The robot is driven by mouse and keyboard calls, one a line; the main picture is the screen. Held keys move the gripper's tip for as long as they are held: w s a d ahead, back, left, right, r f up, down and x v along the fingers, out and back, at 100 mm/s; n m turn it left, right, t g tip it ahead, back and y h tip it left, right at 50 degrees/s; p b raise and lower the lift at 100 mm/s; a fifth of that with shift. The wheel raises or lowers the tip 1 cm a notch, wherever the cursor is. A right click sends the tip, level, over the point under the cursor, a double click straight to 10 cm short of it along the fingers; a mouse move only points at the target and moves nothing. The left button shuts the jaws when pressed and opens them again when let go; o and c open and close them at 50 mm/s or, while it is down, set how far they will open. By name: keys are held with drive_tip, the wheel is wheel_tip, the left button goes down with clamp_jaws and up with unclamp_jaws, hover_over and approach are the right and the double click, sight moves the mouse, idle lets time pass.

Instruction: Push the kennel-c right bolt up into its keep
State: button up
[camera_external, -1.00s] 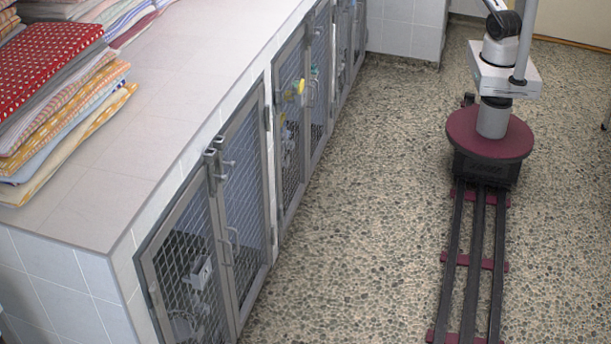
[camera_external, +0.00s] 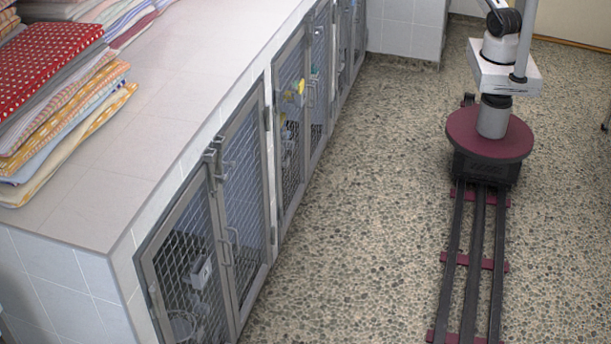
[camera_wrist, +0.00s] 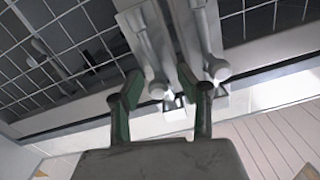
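In the wrist view, two grey bolts stand side by side at the meeting edges of two mesh doors. The left bolt (camera_wrist: 158,86) has its round end between my gripper's fingertips; the right bolt (camera_wrist: 216,68) is just outside the right finger. My gripper (camera_wrist: 158,82) is open, with green pads facing inward. Contact with a bolt cannot be told. Small pale keep parts (camera_wrist: 174,103) show near the frame edge, partly hidden by the fingers. No kennel label is readable. My gripper is outside the external view.
A row of mesh kennel doors (camera_external: 247,170) runs under the tiled counter (camera_external: 130,135). Folded towels (camera_external: 60,110) are stacked on it. The pebbled floor (camera_external: 350,210) between the doors and my rail is clear.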

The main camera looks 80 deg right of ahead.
drive_tip(key=shift+s, duration=0.1)
drive_tip(key=v, duration=1.1)
drive_tip(key=shift+s, duration=0.4)
